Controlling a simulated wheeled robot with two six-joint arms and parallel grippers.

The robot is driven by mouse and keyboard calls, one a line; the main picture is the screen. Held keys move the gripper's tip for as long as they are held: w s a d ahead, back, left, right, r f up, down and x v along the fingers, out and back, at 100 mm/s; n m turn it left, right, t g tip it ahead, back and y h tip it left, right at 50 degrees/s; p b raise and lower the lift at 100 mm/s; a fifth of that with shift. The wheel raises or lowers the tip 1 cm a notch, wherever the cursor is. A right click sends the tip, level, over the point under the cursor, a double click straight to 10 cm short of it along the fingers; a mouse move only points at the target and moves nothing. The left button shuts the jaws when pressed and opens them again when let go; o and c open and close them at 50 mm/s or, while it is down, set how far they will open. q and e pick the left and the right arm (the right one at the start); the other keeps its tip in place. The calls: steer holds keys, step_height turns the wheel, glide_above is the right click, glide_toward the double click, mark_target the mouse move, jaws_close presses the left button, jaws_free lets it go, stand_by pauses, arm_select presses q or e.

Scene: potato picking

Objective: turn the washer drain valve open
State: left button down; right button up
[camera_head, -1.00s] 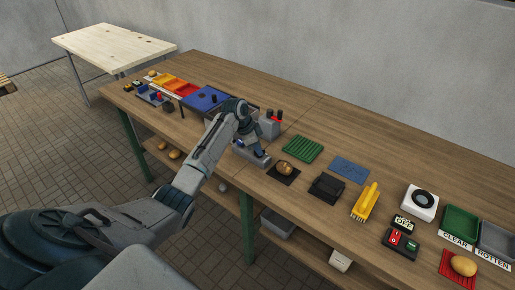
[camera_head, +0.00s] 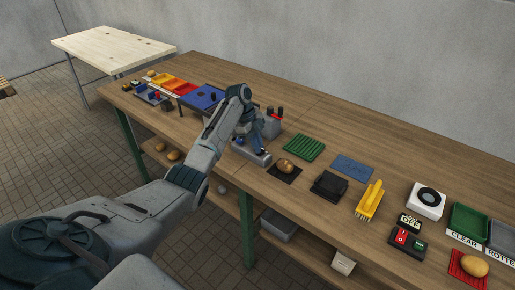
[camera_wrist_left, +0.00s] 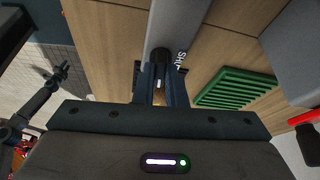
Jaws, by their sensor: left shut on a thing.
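The washer drain valve shows as a grey bar-like base (camera_head: 256,157) on the bench in the head view, just in front of the grey washer box (camera_head: 270,127). My left gripper (camera_head: 258,147) is low at this base, with its arm coming in from the left and hiding part of the valve. In the left wrist view the fingers (camera_wrist_left: 160,88) are shut on a dark valve handle (camera_wrist_left: 160,56). The grey base (camera_wrist_left: 172,22) lies behind it with a partly hidden label that reads "SHU". How far the handle is turned cannot be told. My right gripper is not in view.
A green ribbed mat (camera_head: 304,148) lies right of the valve. A blue-topped box (camera_head: 205,98) stands to the left.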

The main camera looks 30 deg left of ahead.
arm_select(q)
steer(key=shift+m+b, duration=0.3)
steer(key=shift+m, duration=0.3)
steer(key=shift+g, duration=0.3)
steer(key=c, duration=1.5)
jaws_free()
